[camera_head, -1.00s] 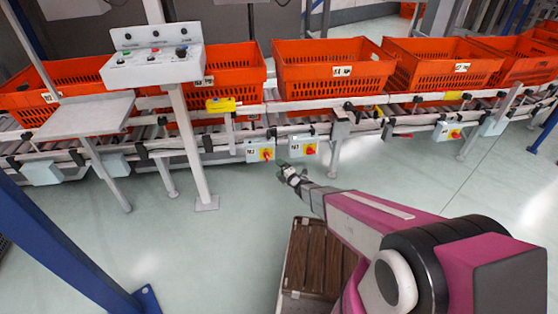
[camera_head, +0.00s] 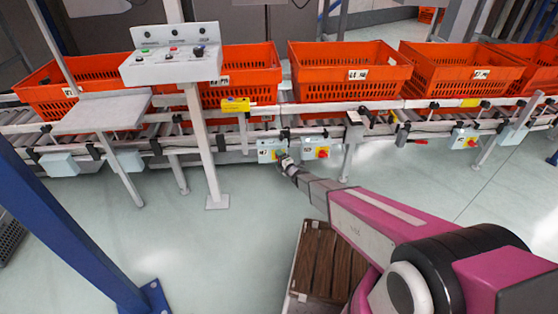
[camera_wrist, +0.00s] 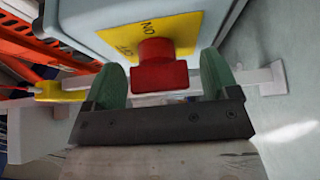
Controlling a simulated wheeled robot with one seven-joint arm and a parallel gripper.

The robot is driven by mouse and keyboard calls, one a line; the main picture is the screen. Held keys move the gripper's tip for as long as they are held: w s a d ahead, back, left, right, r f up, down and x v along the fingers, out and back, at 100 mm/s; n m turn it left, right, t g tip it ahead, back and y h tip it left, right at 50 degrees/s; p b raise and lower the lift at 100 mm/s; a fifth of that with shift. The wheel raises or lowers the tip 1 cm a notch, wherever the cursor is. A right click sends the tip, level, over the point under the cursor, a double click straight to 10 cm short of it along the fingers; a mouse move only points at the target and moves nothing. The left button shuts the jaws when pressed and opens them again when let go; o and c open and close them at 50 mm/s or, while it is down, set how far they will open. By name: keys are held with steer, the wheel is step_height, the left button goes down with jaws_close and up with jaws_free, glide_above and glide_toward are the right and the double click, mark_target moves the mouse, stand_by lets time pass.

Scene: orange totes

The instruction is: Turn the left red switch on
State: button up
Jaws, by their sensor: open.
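The left red switch (camera_wrist: 158,66) is a red knob on a yellow plate (camera_wrist: 184,32) marked ON and OFF, on a grey box. In the wrist view it sits between the two green fingertips of my gripper (camera_wrist: 165,84), which is open around it. I cannot tell whether either finger touches the knob. In the head view my gripper (camera_head: 286,162) is at the left grey switch box (camera_head: 266,150) below the conveyor and hides most of its knob. The right switch box (camera_head: 310,144) with its red switch (camera_head: 322,152) is just to the right, apart from my gripper.
Orange totes (camera_head: 350,88) stand on the roller conveyor above the switch boxes. A grey control panel (camera_head: 172,68) on a post (camera_head: 210,160) is to the left. A blue frame post (camera_head: 80,235) stands at the front left. The floor (camera_head: 230,250) between is clear.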

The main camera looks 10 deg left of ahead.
steer(key=c, duration=0.9)
steer(key=shift+m, duration=0.4)
steer(key=m+t+y, duration=0.1)
steer(key=m+t, duration=0.1)
steer(key=m, duration=0.1)
steer(key=shift+f+m, duration=0.1)
steer(key=shift+m, duration=0.2)
steer(key=m+t, duration=0.1)
steer(key=m, duration=0.1)
steer(key=m+t, duration=0.1)
steer(key=m, duration=0.2)
steer(key=shift+t, duration=0.4)
steer(key=m+t+h, duration=0.1)
steer(key=m, duration=0.2)
steer(key=m+t+h, duration=0.1)
steer(key=m+t, duration=0.1)
steer(key=m, duration=0.2)
steer(key=shift+m+t+h, duration=0.8)
steer(key=shift+m+h, duration=0.35)
steer(key=shift+m, duration=0.75)
steer(key=shift+m+t+h, duration=0.8)
steer(key=shift+m+h, duration=0.35)
steer(key=shift+m, duration=0.75)
